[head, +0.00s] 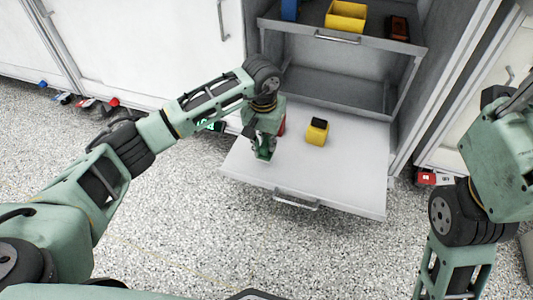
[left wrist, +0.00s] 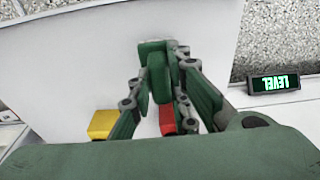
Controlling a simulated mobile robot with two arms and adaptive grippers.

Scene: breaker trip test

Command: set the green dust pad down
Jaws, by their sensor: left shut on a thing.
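My left gripper (head: 264,152) is low over the white fold-down panel (head: 355,165), near its left side. In the left wrist view, my left gripper (left wrist: 172,75) is shut on the dark green dust pad (left wrist: 155,65). The pad is between the fingers, close above or on the white panel (left wrist: 80,60); I cannot tell if it touches. In the head view the pad is mostly hidden by the gripper. My right arm is at the right edge; its gripper is out of sight.
A yellow block with a black top (head: 316,134) stands on the panel right of my left gripper. A red thing (left wrist: 167,122) is partly hidden behind the fingers. A shelf above holds a yellow bin (head: 346,16).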

